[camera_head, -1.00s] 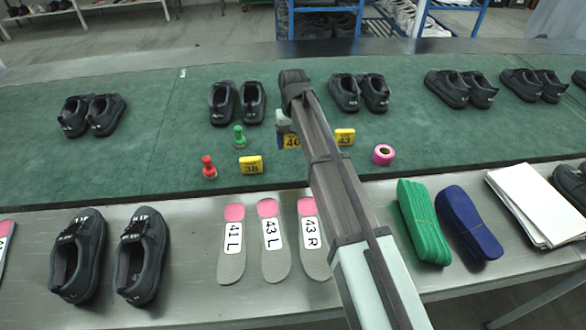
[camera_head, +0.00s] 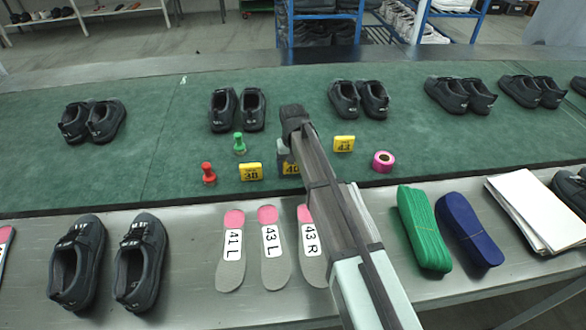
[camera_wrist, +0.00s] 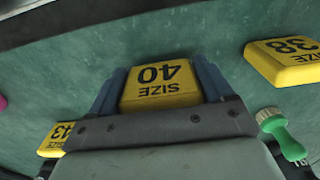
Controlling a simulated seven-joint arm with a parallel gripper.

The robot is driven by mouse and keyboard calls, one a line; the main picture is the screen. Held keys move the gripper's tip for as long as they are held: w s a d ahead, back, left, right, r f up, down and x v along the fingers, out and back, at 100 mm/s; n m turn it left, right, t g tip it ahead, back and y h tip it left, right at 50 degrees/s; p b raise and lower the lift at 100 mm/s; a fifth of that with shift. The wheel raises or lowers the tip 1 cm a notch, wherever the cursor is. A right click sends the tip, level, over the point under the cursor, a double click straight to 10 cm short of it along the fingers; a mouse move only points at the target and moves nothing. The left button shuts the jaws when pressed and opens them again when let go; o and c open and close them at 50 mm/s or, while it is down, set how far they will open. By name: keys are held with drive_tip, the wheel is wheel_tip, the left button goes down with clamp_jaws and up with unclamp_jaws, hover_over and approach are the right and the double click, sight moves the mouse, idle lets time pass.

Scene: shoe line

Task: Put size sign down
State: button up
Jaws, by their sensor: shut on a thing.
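The yellow size 40 sign (camera_wrist: 160,84) is between the two blue fingers of my gripper (camera_wrist: 161,82), which is shut on it. In the head view the sign (camera_head: 290,168) shows low over the green mat, partly hidden by my arm. I cannot tell whether its underside touches the mat. The size 38 sign (camera_head: 251,172) stands to its left, and the size 43 sign (camera_head: 344,144) to its right and farther back. Both also show in the wrist view, 38 (camera_wrist: 285,60) at right and 43 (camera_wrist: 58,138) at lower left.
A red stamp-like piece (camera_head: 208,173), a green one (camera_head: 239,144) and a pink tape roll (camera_head: 383,161) stand near the signs. Pairs of black shoes (camera_head: 238,109) line the mat behind. Insoles (camera_head: 272,250) and green straps (camera_head: 424,228) lie on the metal table in front.

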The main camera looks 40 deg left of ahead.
drive_tip(key=shift+f, duration=0.6)
drive_tip(key=shift+f, duration=0.15)
drive_tip(key=o, duration=1)
wheel_tip(320, 180, up, 12)
drive_tip(key=shift+r, duration=0.2)
